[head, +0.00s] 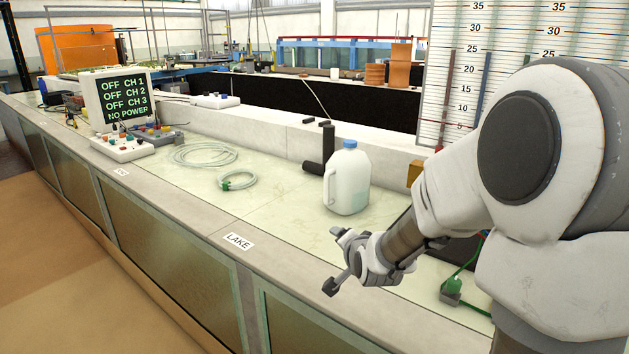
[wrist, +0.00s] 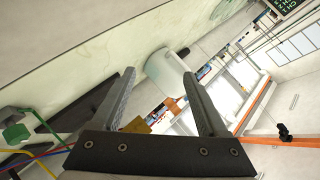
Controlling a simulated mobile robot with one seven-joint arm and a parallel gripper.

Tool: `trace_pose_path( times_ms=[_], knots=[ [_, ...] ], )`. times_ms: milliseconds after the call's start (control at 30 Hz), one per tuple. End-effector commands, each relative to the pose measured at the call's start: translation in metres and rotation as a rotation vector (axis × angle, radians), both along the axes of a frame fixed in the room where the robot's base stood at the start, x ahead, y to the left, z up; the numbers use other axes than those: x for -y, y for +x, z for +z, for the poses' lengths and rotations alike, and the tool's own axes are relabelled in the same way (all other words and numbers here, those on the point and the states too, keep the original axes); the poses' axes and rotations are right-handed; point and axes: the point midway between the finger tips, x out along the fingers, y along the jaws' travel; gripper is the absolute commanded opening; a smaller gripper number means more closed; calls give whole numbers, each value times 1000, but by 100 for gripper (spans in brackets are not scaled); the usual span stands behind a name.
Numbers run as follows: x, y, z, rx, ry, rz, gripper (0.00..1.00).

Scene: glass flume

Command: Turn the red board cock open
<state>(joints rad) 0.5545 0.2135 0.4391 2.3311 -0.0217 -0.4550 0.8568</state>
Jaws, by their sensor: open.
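The white gauge board (head: 515,72) stands at the upper right of the head view, with number scales and a red tube (head: 450,82), a blue tube and a green tube. I cannot make out the red board cock in either view; my arm covers the board's lower right part. My gripper (head: 337,261) is open and empty, in front of the white jug (head: 347,185) and above the bench's front side. In the wrist view the open fingers (wrist: 159,76) frame the jug (wrist: 168,75), which stands beyond them. The gripper is well apart from the board.
A green fitting (head: 451,286) with a cable sits on the bench at lower right. Coiled clear hoses (head: 205,156), a dark pipe piece (head: 328,148) and a "NO POWER" display (head: 123,98) stand farther left. The pale bench top between hoses and "LAKE" label (head: 238,241) is clear.

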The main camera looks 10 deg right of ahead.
Motion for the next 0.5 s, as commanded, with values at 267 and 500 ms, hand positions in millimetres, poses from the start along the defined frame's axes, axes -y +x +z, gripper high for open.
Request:
trace_pose_path(
  times_ms=[267,500],
  knots=[
    [53,40,-30,271,368,-178,76],
    [122,42,-23,604,718,-374,76]
  ],
)
